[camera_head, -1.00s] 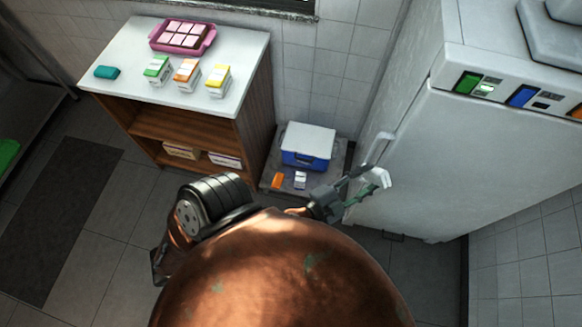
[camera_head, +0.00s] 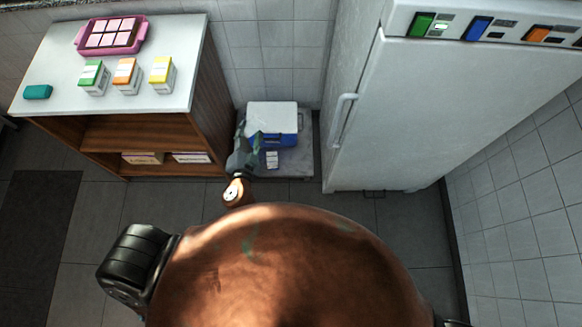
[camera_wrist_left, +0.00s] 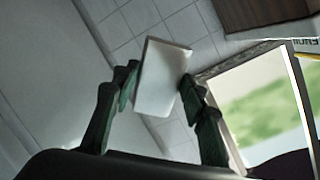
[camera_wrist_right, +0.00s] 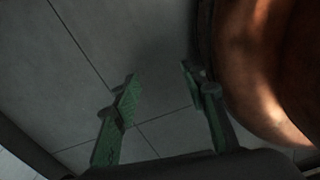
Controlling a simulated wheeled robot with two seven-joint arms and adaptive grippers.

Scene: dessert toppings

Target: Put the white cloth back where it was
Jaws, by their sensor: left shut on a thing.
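My left gripper (camera_head: 246,146) is over the left part of the low grey stand, beside the blue and white cooler. In the left wrist view, its green fingers (camera_wrist_left: 158,92) are shut on a flat white block-like piece (camera_wrist_left: 160,76), which looks like the folded white cloth. In the head view the gripper mostly hides this piece. My right gripper (camera_wrist_right: 160,82) is open and empty above grey floor tiles, in the right wrist view only.
The cooler (camera_head: 272,117) stands on the low stand (camera_head: 298,158), with a small white item (camera_head: 272,160) in front. The shelf unit (camera_head: 60,58) on the left carries several cartons, a pink tray (camera_head: 80,40) and a teal item (camera_head: 38,92). A tall fridge (camera_head: 440,110) stands right.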

